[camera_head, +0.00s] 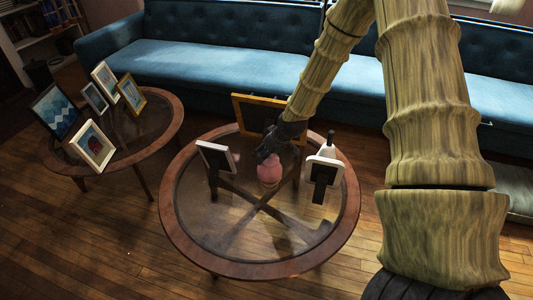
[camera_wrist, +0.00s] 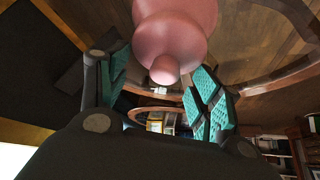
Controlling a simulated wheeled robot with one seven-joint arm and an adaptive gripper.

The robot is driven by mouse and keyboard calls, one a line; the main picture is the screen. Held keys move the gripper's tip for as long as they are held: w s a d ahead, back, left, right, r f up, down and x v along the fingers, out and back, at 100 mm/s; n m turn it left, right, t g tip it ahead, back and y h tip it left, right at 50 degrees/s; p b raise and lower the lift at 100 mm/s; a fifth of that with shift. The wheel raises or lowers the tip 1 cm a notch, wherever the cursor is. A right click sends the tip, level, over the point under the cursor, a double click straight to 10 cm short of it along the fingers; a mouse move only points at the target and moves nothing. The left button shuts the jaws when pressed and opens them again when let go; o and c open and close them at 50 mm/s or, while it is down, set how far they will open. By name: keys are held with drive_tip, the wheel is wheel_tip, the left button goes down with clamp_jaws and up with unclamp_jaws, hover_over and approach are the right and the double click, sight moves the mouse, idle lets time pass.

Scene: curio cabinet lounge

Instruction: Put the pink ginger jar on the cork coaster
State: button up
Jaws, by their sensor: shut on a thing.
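The pink ginger jar (camera_head: 269,171) is upright at the middle of the near round glass-topped table, below my gripper (camera_head: 268,156). In the wrist view the jar (camera_wrist: 180,35) fills the top middle, its lid knob pointing toward the camera between the teal-padded fingers of my gripper (camera_wrist: 160,85). My gripper is shut on the jar from above. I cannot tell whether the jar touches the tabletop or hangs just over it. I cannot make out the cork coaster in either view; the jar or the arm may hide it.
The near table (camera_head: 172,225) also bears a white-edged frame (camera_head: 215,157) left of the jar, another frame (camera_head: 323,180) and a white bottle (camera_head: 327,149) to the right, and a gold frame (camera_head: 252,113) behind. The glass in front is clear. A second table (camera_head: 172,135) holds several frames.

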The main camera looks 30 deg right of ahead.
drive_tip(key=o, duration=1.6)
drive_tip(key=shift+r, duration=0.15)
drive_tip(key=shift+s+r, duration=0.1)
drive_tip(key=shift+r, duration=0.15)
drive_tip(key=p+v, duration=0.2)
drive_tip(key=v, duration=0.9)
drive_tip(key=shift+s+r, duration=0.15)
